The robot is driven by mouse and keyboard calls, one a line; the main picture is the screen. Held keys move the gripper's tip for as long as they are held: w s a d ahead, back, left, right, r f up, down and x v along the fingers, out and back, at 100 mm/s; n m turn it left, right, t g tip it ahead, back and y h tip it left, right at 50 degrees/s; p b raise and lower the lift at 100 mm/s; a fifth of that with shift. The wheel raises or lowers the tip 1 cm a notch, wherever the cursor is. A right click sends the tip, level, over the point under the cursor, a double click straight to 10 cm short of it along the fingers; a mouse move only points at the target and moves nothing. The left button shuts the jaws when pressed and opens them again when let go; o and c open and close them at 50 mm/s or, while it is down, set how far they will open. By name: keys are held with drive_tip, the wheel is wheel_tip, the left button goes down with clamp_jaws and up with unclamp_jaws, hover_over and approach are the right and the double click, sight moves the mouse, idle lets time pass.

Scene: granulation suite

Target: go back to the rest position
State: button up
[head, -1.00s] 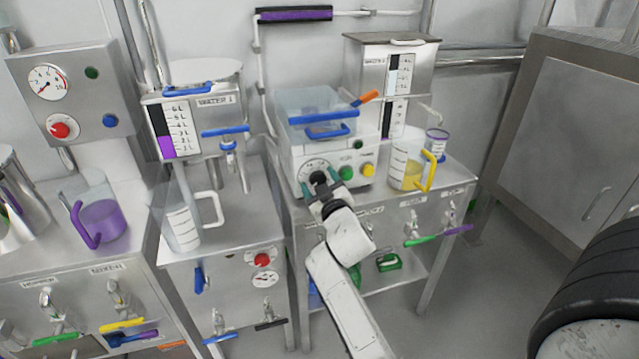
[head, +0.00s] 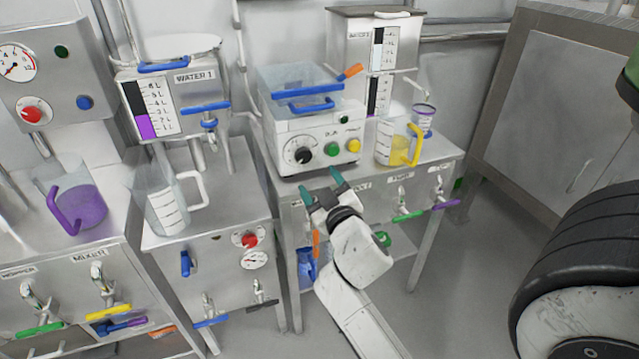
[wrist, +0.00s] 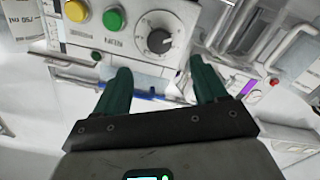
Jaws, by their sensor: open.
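My gripper (head: 322,188) is open and empty, its two green fingers apart, in front of and a little below the white machine (head: 309,134) with the dial. The black dial (head: 302,156) is clear of the fingers in the head view. In the wrist view my gripper (wrist: 160,82) shows at the bottom with its fingers spread, and the dial (wrist: 158,41) lies beyond them with a gap. My arm reaches up from the bottom of the head view and hides part of the bench's front and lower shelf.
A white-handled jug (head: 166,200) and a purple-handled jug (head: 78,205) stand left. Bench taps (head: 402,205) stick out. Floor (head: 470,270) is free at right.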

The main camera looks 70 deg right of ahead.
idle(0.4)
drive_tip(key=s+a+f+n+g+y+p, duration=0.1)
drive_tip(key=s+a+f+g+y+p, duration=0.1)
drive_tip(key=a, duration=0.7)
drive_tip(key=s+a+f+n+g+y+p, duration=0.1)
drive_tip(key=s+a+f+g+y+p, duration=0.2)
drive_tip(key=a, duration=0.6)
drive_tip(key=s+a+f+n+g+y+p, duration=0.2)
drive_tip(key=s+a+f+g+y, duration=0.3)
drive_tip(key=a+f+y, duration=0.3)
drive_tip(key=shift+s+a+g+y+p, duration=0.25)
drive_tip(key=shift+a+g+y+p, duration=0.05)
drive_tip(key=shift+a+p, duration=0.4)
drive_tip(key=shift+f, duration=0.1)
